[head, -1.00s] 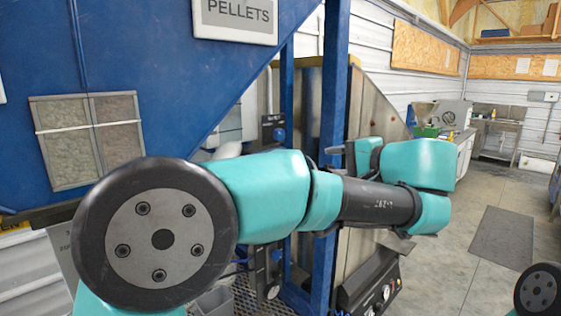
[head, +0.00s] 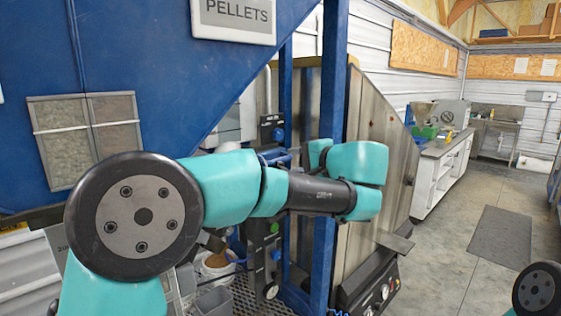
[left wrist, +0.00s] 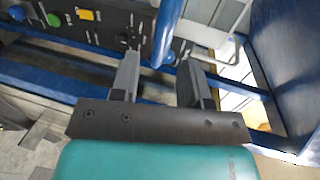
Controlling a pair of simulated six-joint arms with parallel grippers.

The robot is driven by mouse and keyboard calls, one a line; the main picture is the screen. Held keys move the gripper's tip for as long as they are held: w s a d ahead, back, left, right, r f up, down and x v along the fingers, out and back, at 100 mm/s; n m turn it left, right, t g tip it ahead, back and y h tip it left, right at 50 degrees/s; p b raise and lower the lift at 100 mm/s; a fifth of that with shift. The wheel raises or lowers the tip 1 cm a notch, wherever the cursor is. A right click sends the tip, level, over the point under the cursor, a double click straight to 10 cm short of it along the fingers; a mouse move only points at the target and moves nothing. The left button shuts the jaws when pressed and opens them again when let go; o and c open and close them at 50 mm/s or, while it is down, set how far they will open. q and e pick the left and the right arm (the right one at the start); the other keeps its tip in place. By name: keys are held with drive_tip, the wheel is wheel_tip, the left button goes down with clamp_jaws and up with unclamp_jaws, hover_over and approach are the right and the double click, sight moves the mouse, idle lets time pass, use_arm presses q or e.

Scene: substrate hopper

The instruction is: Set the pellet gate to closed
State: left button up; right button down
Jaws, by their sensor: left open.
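My left gripper (left wrist: 157,60) is open, and its two dark fingers show in the left wrist view. A blue bar or handle (left wrist: 168,30) comes down between and beyond the fingertips; I cannot tell whether it touches them. In the head view the left gripper (head: 278,157) is small and partly hidden behind my arm, close to the blue frame. A black unit with a blue knob (head: 278,133) sits just above it. The blue hopper (head: 150,60) bears a PELLETS sign (head: 236,14). I cannot tell the gate's position. My right gripper is out of view.
A black control panel (left wrist: 110,25) with yellow and green buttons is at upper left in the wrist view. A blue post (head: 332,90) and a steel panel (head: 375,130) stand beside my arm. The floor (head: 450,270) at right is mostly open, with a dark mat (head: 502,235).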

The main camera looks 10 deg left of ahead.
use_arm(q)
drive_tip(key=x, duration=0.6)
drive_tip(key=shift+w+a, duration=0.1)
drive_tip(key=shift+a, duration=0.1)
clamp_jaws()
idle(0.3)
